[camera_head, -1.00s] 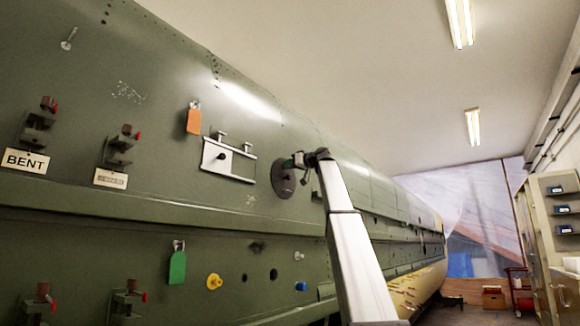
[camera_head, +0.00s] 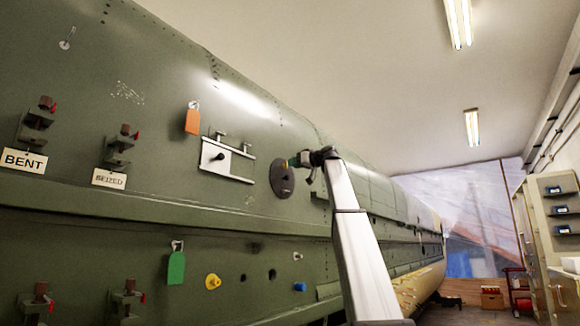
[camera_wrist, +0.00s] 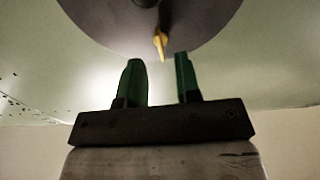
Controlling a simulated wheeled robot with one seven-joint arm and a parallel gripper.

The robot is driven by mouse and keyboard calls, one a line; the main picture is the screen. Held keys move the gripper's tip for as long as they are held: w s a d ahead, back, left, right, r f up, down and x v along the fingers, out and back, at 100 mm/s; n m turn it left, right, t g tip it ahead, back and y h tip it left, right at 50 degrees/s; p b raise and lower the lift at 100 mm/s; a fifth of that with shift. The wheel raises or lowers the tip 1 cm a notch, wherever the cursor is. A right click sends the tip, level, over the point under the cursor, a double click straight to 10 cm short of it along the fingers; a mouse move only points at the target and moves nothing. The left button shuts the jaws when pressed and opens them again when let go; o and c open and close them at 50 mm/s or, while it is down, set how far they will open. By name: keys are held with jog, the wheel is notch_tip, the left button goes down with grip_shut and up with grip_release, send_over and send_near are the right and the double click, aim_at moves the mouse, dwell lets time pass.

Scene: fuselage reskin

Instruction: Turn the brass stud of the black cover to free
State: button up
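The black cover (camera_head: 281,181) is a dark round disc on the green fuselage skin, right of the white bracket plate. It also fills the top of the wrist view (camera_wrist: 110,22). The brass stud (camera_wrist: 160,42) shows as a small yellow piece near the cover's lower edge. My gripper (camera_wrist: 161,70) has two green fingers, apart and empty, with the stud above and between their tips in the picture. In the head view my gripper (camera_head: 296,160) is just right of the cover, seen side-on. I cannot tell whether the fingers touch the cover.
A white plate with pins (camera_head: 228,161) is left of the cover, with an orange tag (camera_head: 192,121) above it. Clamps with "BENT" (camera_head: 24,161) and "SEIZED" (camera_head: 108,179) labels are further left. A green tag (camera_head: 176,267) and yellow knob (camera_head: 213,281) are below.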

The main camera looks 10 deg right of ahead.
jog(key=v, duration=0.7)
jog(key=shift+s+d, duration=0.1)
jog(key=shift+d, duration=0.05)
dwell(0.3)
